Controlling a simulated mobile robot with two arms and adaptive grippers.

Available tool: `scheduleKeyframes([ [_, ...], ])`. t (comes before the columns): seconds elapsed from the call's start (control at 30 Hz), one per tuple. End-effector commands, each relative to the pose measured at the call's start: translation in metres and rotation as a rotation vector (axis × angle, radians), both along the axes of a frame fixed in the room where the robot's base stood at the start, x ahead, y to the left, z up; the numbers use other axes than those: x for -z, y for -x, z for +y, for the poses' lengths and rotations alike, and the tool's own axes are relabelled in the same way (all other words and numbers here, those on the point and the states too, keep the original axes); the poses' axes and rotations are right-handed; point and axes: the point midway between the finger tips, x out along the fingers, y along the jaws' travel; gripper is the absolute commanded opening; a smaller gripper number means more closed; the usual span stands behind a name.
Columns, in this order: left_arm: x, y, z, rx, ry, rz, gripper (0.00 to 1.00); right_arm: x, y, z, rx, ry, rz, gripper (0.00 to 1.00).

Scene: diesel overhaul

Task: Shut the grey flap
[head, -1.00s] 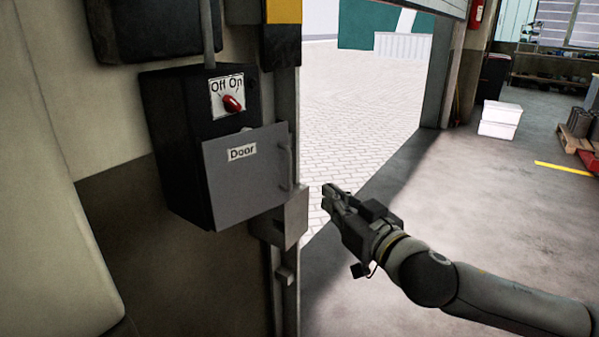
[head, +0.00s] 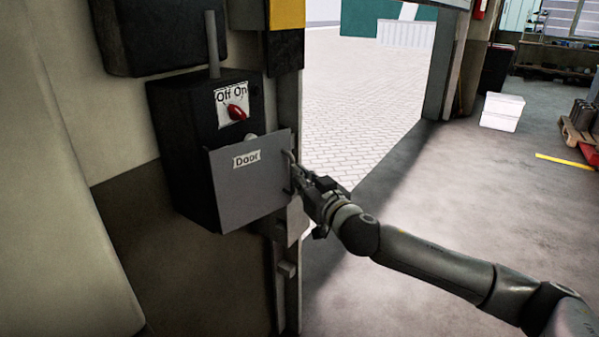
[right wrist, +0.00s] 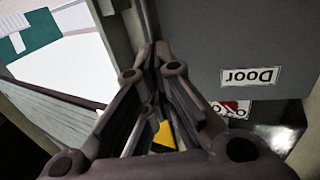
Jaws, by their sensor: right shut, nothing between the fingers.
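The grey flap (head: 250,196) with a "Door" label hangs on the front of a black switch box (head: 180,140). It stands at an angle to the box, ajar. A handle (head: 291,172) is at its right edge. My right gripper (head: 306,174) is shut and empty, its fingertips close beside the handle; whether they touch it I cannot tell. In the right wrist view the flap (right wrist: 215,45) fills the upper right, with its label upside down, beside the closed fingers (right wrist: 157,62). My left gripper is out of view.
A red Off/On switch (head: 237,112) sits on the box above the flap. A door post (head: 287,95) with a yellow band runs just right of the box. Right of it lie open paving and clear floor, with white boxes (head: 502,111) farther back.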

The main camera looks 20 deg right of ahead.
Motion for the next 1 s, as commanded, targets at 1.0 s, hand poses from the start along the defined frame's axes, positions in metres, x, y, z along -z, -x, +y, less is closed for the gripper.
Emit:
scheduleKeyframes([
  [1.0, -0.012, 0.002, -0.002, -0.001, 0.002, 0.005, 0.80, -0.001, -0.058, 0.002, -0.101, -0.003, 0.001, 0.00],
])
